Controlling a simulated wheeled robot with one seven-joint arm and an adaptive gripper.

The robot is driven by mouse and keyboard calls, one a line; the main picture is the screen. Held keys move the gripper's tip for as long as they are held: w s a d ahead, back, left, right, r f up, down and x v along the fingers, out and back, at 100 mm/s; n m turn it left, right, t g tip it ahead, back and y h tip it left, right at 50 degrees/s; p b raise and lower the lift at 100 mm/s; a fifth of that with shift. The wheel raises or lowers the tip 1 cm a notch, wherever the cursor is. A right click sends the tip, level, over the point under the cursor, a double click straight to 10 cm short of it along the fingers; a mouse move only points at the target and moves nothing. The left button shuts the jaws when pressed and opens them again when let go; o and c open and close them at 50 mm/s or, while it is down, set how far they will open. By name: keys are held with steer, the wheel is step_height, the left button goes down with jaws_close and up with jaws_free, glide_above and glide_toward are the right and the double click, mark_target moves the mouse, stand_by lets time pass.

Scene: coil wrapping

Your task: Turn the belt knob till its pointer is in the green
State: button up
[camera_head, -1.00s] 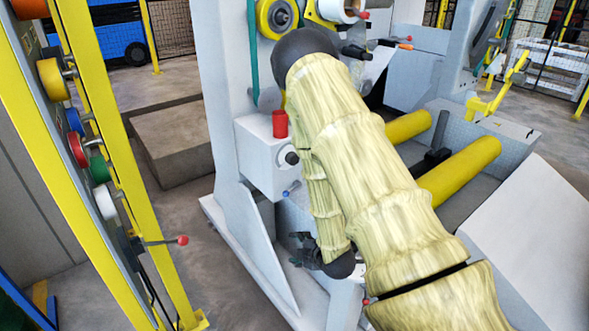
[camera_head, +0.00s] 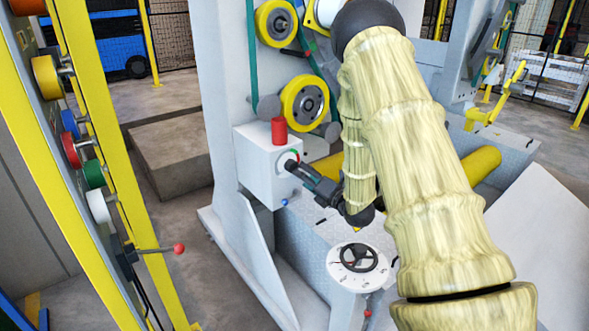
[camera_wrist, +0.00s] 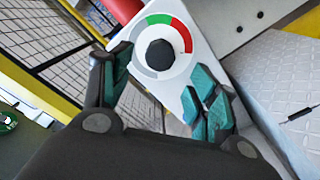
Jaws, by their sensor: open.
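The belt knob (camera_wrist: 160,54) is a dark faceted knob in the wrist view, centred on a round dial (camera_wrist: 145,72) with green, red and pale grey parts. The green arc (camera_wrist: 158,19) is at the top and the red arc at the upper right. I cannot make out the pointer. In the head view the dial (camera_head: 286,159) is on the front of a white box (camera_head: 258,178). My gripper (camera_wrist: 160,85) is open, its teal-padded fingers on either side of the knob's line and apart from each other. In the head view my gripper (camera_head: 296,167) reaches the dial and partly hides it.
A red cylinder (camera_head: 279,130) stands on the box. A blue-tipped part (camera_head: 285,202) sits below the dial. A round plate with a black handwheel (camera_head: 355,258) is at the lower right. Yellow pulleys (camera_head: 305,103) are above. A yellow post with coloured rolls (camera_head: 73,150) stands at left.

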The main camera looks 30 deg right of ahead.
mark_target(294, 168)
steer(key=shift+w+a, duration=0.15)
steer(key=shift+w, duration=1.65)
steer(key=shift+w+a, duration=0.1)
steer(key=shift+w, duration=1.65)
steer(key=c, duration=1)
